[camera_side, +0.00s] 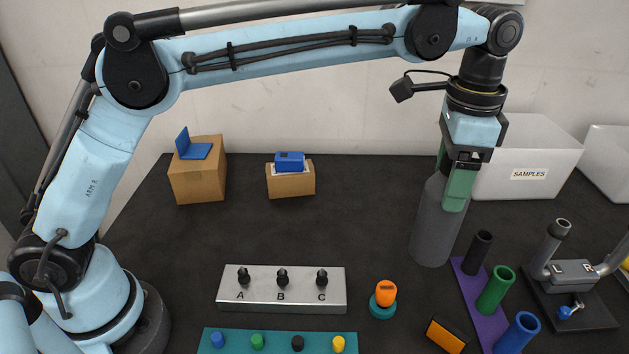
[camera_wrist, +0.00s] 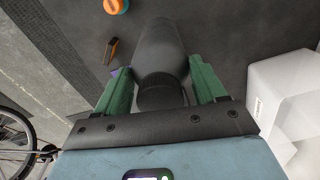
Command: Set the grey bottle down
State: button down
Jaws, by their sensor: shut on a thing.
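The grey bottle (camera_side: 431,232) is upright or nearly so in the side view, right of the middle of the dark table. My gripper (camera_side: 452,192) points down and its green fingers are shut on the bottle's upper part. In the wrist view the bottle (camera_wrist: 160,45) lies between the two green fingers of my gripper (camera_wrist: 162,85), its ribbed cap toward the palm. The bottle's base is close to the tabletop; I cannot tell whether it touches.
A purple rack (camera_side: 467,290) with black, green and blue tubes stands close at the bottle's right. The white SAMPLES bin (camera_side: 545,155) is behind. An orange-topped knob (camera_side: 385,293) and a metal A-B-C block (camera_side: 281,290) stand front left. The table left of the bottle is clear.

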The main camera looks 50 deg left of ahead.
jog(key=shift+w+a+f, duration=0.45)
jog(key=shift+w+f, duration=0.05)
jog(key=shift+w, duration=0.15)
jog(key=shift+w+a+f, duration=0.4)
jog(key=shift+w+f, duration=0.05)
jog(key=shift+w, duration=0.15)
jog(key=shift+f, duration=2.1)
jog(key=shift+c, duration=0.5)
grip_release()
